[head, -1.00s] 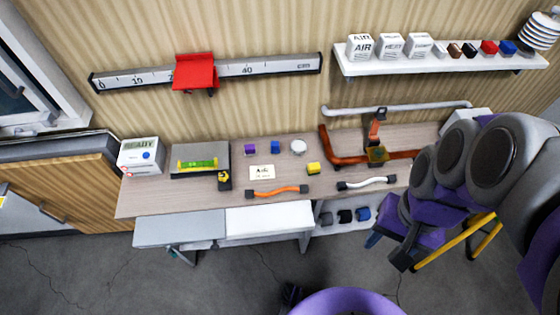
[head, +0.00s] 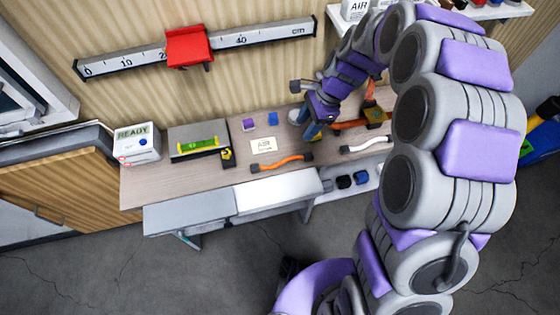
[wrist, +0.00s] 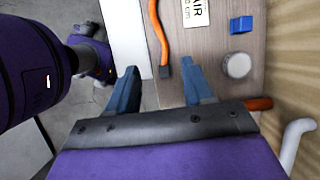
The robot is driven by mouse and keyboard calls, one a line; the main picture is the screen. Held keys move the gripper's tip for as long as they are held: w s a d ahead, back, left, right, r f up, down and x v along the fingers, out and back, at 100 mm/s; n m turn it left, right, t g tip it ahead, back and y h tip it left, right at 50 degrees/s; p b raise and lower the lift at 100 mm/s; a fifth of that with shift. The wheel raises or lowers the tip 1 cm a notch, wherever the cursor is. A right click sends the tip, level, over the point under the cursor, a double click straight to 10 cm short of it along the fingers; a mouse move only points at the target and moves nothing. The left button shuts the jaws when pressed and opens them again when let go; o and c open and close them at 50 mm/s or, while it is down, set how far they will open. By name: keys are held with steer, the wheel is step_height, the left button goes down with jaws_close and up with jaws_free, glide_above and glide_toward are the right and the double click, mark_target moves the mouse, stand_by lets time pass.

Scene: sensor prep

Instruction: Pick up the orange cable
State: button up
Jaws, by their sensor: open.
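The orange cable (head: 281,162) lies near the front edge of the workbench, slightly curved, with dark ends. In the wrist view the orange cable (wrist: 161,35) runs up from a dark end that shows near the gap between my fingers. My gripper (head: 317,132) is over the bench, to the right of and behind the cable's right end. In the wrist view my gripper (wrist: 160,82) shows two blue fingers spread wide with nothing between them. How high the fingers are above the bench is hard to tell.
An AIR card (head: 263,145), a purple cube (head: 249,124) and a blue cube (head: 272,118) lie behind the cable. A white cable (head: 365,145) lies to its right. A round disc (wrist: 237,65) and orange pipe (wrist: 258,104) are near my right finger in the wrist view.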

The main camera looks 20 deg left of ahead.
steer(key=b, duration=0.2)
glide_toward(283, 161)
steer(key=x, duration=0.4)
steer(key=shift+w+a+b, duration=0.25)
steer(key=shift+a+b, duration=0.15)
steer(key=shift+s+d+f+b, duration=0.25)
steer(key=shift+f+b, duration=0.05)
steer(key=shift+f, duration=0.2)
steer(key=x, duration=0.1)
steer(key=b+x, duration=0.1)
steer(key=x, duration=0.1)
steer(key=shift+s+d+f, duration=0.15)
steer(key=shift+d, duration=0.15)
steer(key=shift+a+f, duration=0.2)
steer(key=shift+a, duration=0.4)
steer(key=shift+s+d, duration=0.1)
jaws_close()
